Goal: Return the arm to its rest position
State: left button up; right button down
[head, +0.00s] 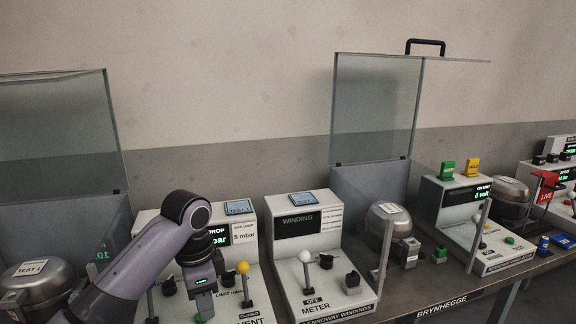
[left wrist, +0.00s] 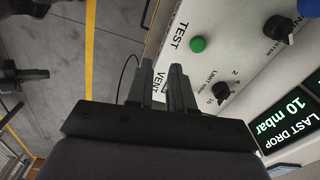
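My left arm (head: 150,255) comes in from the left in the head view, bent over the leak-test panel (head: 243,232) with the "DROP" display. My left gripper (head: 206,312) points down in front of this panel, low in the picture; its fingertips are hard to make out there. In the left wrist view the two fingers of the left gripper (left wrist: 162,72) stand a little apart, with the "VENT" lettering seen in the gap. Nothing shows between them. A green button (left wrist: 198,45) marked "TEST" lies beside them, apart from the fingers.
A yellow-knobbed lever (head: 242,268) stands just right of my gripper. The winding meter panel (head: 308,235) is further right. A compressor (head: 30,280) sits at lower left. Clear guards (head: 378,105) stand raised behind. The wrist view shows open floor (left wrist: 60,60) beyond the bench.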

pick_arm(q)
jog(key=s+d+f+n+t+h, duration=0.15)
jog(key=s+f+n, duration=0.25)
jog(key=s+f, duration=0.95)
jog(key=s+a+n+t+y, duration=0.1)
jog(key=s+a+n, duration=0.2)
jog(key=s+a, duration=0.35)
jog(key=s+a+n+t+y, duration=0.1)
jog(key=s+a+n, duration=0.25)
jog(key=s, duration=0.55)
jog(key=w+d+f+t+h, duration=0.2)
jog(key=w+f+t, duration=0.4)
jog(key=f, duration=0.4)
jog(key=shift+d+t, duration=0.35)
jog(key=shift+d, duration=0.5)
jog(key=shift+w+h, duration=0.15)
jog(key=shift+h, duration=0.1)
